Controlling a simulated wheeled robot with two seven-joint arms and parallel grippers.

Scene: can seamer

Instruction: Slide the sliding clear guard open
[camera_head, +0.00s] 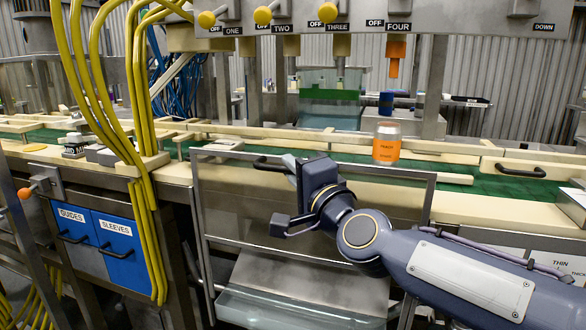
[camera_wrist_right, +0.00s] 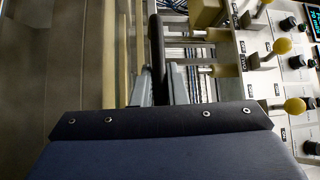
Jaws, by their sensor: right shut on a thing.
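The clear guard (camera_head: 200,225) is a large see-through panel in a grey metal frame, standing at the front of the conveyor in the head view. A black bar handle (camera_head: 265,164) is near its upper left. My right gripper (camera_head: 290,166) is at that handle, its arm coming in from the lower right. In the right wrist view the dark handle (camera_wrist_right: 157,45) runs between the two grey fingers of my right gripper (camera_wrist_right: 160,92), which is shut on it. The fingertips are partly hidden in the head view. My left gripper is not in view.
A can with an orange label (camera_head: 386,150) stands on the conveyor behind the guard. Yellow hoses (camera_head: 133,140) hang at the left, beside blue drawers (camera_head: 95,233). A control panel with yellow-knobbed levers (camera_head: 263,15) spans the top. Another black handle (camera_head: 520,171) is at the right.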

